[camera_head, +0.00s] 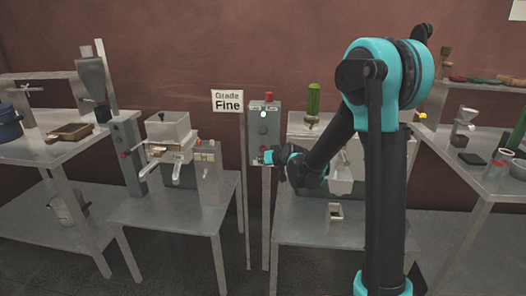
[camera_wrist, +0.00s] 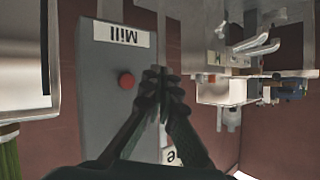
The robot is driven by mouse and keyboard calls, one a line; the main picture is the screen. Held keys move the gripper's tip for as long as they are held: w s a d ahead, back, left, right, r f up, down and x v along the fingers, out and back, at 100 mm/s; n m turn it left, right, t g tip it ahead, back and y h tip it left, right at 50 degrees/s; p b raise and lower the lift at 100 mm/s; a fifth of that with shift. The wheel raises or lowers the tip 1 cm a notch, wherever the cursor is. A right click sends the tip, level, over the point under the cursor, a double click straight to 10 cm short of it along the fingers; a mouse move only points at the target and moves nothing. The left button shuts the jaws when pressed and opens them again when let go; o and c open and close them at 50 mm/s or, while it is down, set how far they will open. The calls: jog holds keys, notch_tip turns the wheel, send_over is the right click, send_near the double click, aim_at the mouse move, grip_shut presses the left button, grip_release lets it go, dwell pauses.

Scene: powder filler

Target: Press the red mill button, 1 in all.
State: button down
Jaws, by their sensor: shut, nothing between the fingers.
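The red mill button (camera_wrist: 127,80) shows in the wrist view on a grey panel, beside an upside-down "Mill" label (camera_wrist: 121,35). My gripper (camera_wrist: 160,73) has its fingertips together, empty, just right of the button in that picture. I cannot tell how far the tips are from the panel. In the head view, my gripper (camera_head: 264,157) is at the lower part of the grey control box (camera_head: 256,133) on a post. My gripper and arm hide that part, and I cannot make out the red button there.
A "Grade Fine" sign (camera_head: 227,102) stands left of the box. A table (camera_head: 320,228) stands below my arm, and a side table (camera_head: 485,178) with small items is at right.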

jog(key=shift+w, duration=2.75)
jog(key=shift+w+d, duration=0.1)
jog(key=shift+w, duration=0.3)
jog(key=shift+w, duration=0.45)
jog(key=shift+s, duration=0.9)
jog(key=s, duration=0.5)
dwell(0.4)
